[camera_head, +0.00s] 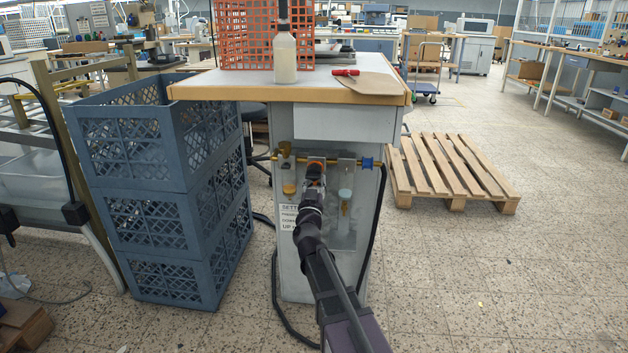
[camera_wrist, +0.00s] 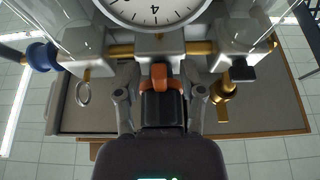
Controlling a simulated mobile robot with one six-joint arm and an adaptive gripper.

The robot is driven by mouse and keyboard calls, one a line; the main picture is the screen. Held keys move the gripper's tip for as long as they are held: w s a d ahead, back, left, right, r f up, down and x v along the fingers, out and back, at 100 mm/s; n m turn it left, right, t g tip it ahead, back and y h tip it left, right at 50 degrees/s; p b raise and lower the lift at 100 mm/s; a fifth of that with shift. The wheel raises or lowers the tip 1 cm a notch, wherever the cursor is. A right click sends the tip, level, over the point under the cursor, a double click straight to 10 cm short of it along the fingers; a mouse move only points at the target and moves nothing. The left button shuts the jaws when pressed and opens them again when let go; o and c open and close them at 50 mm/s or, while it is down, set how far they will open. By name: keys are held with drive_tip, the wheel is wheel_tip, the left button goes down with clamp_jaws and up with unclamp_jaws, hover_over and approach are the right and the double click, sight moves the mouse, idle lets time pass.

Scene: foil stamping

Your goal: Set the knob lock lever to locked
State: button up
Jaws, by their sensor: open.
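The knob is a dark block with an orange lever (camera_wrist: 160,84) across its upper part in the wrist view, below a white round gauge (camera_wrist: 150,10). My gripper (camera_wrist: 160,98) is open, with one finger on each side of the knob. I cannot tell whether the fingers touch it. In the head view my gripper (camera_head: 313,188) is in front of the regulator unit on the grey cabinet (camera_head: 296,255) and hides most of the knob. I cannot tell which position the lever is in.
A brass pipe (camera_wrist: 198,48) with side fittings runs behind the knob. A partly hidden label (camera_head: 287,217) is left of my gripper. Stacked blue crates (camera_head: 150,205) stand left of the cabinet. A wooden pallet (camera_head: 450,168) lies to the right. The front right floor is clear.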

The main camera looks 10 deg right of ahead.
clamp_jaws()
drive_tip(key=shift+m, duration=0.3)
drive_tip(key=shift+w+a+r+m+g+h+p, duration=0.2)
drive_tip(key=shift+a+r+m+g+h+p, duration=0.6)
drive_tip(key=shift+m, duration=2.15)
drive_tip(key=shift+w+a+r+m+g+h+p, duration=0.1)
drive_tip(key=shift+w+a+m+g+h+p, duration=0.2)
drive_tip(key=shift+m+g+h+p, duration=1.9)
drive_tip(key=shift+w+a+r+m+g+y+p, duration=0.1)
drive_tip(key=shift+a+r+m+y+p, duration=0.35)
drive_tip(key=shift+m, duration=3.3)
drive_tip(key=shift+a, duration=0.15)
